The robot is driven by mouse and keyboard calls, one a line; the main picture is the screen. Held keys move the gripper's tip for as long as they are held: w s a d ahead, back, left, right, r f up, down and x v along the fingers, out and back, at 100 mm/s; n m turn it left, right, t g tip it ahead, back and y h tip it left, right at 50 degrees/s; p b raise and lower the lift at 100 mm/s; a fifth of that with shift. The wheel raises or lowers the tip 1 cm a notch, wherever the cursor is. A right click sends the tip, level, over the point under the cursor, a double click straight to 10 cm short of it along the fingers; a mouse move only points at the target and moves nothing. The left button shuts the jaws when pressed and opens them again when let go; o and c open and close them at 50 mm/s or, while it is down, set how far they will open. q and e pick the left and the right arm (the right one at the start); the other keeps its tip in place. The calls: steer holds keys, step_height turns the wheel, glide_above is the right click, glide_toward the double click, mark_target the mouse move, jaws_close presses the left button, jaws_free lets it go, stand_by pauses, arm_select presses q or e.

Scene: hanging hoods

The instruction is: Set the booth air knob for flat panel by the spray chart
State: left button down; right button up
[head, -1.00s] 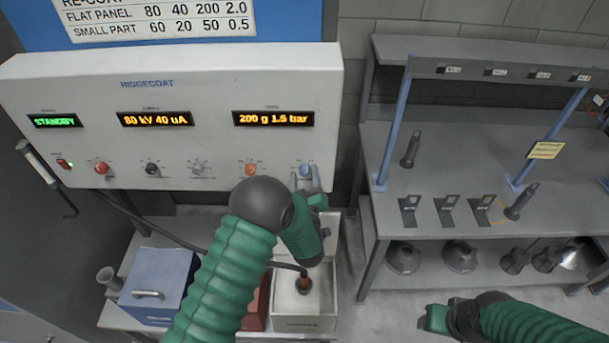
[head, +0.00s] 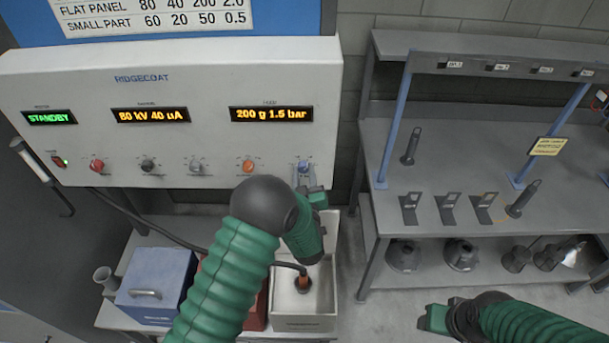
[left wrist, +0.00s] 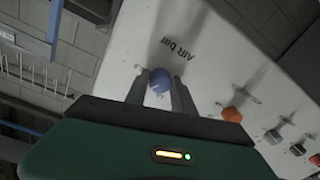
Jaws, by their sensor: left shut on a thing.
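The blue air knob (head: 303,167) is at the right end of the white control panel's knob row. In the left wrist view the knob (left wrist: 159,82) sits between my left gripper's fingers, under the "AIR bar" label. My left gripper (head: 306,180) is shut on it. The feed display (head: 271,115) reads 200 g 1.5 bar. The other display (head: 152,115) reads 80 kV 40 uA. The spray chart (head: 150,13) above gives flat panel as 80, 40, 200, 2.0; its top is cut off. My right gripper (head: 436,318) is low at right, its fingers not clear.
Orange (head: 248,166), grey (head: 195,167), black (head: 147,166) and red (head: 97,165) knobs line the panel. Below are a blue box (head: 157,285) and a pale open bin (head: 305,324). A grey bench (head: 450,150) with nozzles stands at right.

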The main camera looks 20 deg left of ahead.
arm_select(q)
steer(key=m+b, duration=0.2)
steer(key=shift+f+m, duration=0.2)
steer(key=shift+m, duration=0.2)
steer(key=m+b, duration=0.1)
steer(key=m, duration=0.1)
steer(key=shift+m+b, duration=0.4)
steer(key=shift+r+m+t+b, duration=0.1)
steer(key=shift+m+t+b, duration=0.2)
steer(key=shift+m+b, duration=1.35)
steer(key=shift+m+p, duration=0.75)
steer(key=shift+m, duration=0.1)
steer(key=c, duration=1.4)
jaws_free()
steer(key=shift+c, duration=0.2)
steer(key=o, duration=0.4)
steer(key=shift+s+r, duration=0.1)
steer(key=shift+d, duration=0.15)
